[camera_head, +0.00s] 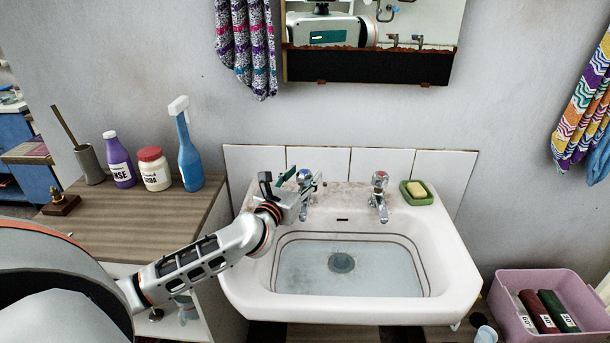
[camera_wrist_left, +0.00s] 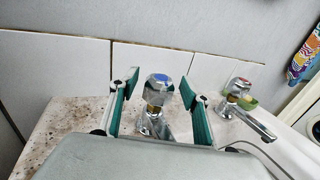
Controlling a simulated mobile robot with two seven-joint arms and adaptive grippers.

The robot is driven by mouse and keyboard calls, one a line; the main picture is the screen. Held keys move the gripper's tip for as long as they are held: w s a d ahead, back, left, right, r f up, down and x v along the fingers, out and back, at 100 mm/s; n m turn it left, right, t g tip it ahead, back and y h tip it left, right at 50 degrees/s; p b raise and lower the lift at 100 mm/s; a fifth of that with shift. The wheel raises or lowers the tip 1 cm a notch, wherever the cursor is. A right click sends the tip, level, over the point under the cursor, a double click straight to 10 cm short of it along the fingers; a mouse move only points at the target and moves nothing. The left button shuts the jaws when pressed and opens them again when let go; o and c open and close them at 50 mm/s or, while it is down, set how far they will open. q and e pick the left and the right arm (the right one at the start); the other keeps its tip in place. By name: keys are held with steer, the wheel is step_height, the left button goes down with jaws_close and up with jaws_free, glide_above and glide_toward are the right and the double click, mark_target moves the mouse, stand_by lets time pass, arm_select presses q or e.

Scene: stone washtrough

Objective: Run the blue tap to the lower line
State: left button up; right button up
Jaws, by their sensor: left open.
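The blue tap (camera_head: 304,175), a chrome tap with a blue-marked top, stands at the back left of the white basin (camera_head: 240,278). My left gripper (camera_head: 301,182) is open at this tap. In the left wrist view the tap's knob (camera_wrist_left: 158,82) sits between the two spread green fingers, with gaps on both sides. No stream from its spout can be made out. Clear, pale water (camera_head: 375,272) appears to lie in the basin, with the drain (camera_head: 341,262) showing through. Dark lines run around the inner wall; the water's exact level against them is hard to tell. My right gripper is not seen.
A red-marked tap (camera_head: 379,182) and a green dish (camera_head: 416,198) with yellow soap (camera_head: 417,190) are to the right. A blue spray bottle (camera_head: 188,150) and other containers stand on the wooden counter (camera_head: 135,225). A pink crate (camera_head: 508,318) is at lower right.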

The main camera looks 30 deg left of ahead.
arm_select(q)
steer(key=shift+w+a, duration=0.1)
steer(key=shift+w, duration=0.5)
steer(key=c, duration=1.1)
steer(key=shift+r+n+y+p, duration=0.25)
steer(key=shift+n+y+p, duration=0.4)
steer(key=shift+y, duration=0.25)
steer(key=shift+n+g+y+p, duration=0.35)
steer(key=shift+n+y, duration=0.2)
steer(key=shift+y, duration=0.25)
steer(key=shift+f+n+g+y, duration=0.15)
steer(key=shift+n+g+y, duration=0.35)
steer(key=shift+y, duration=0.3)
steer(key=shift+n+y, duration=0.3)
steer(key=shift+y, duration=0.2)
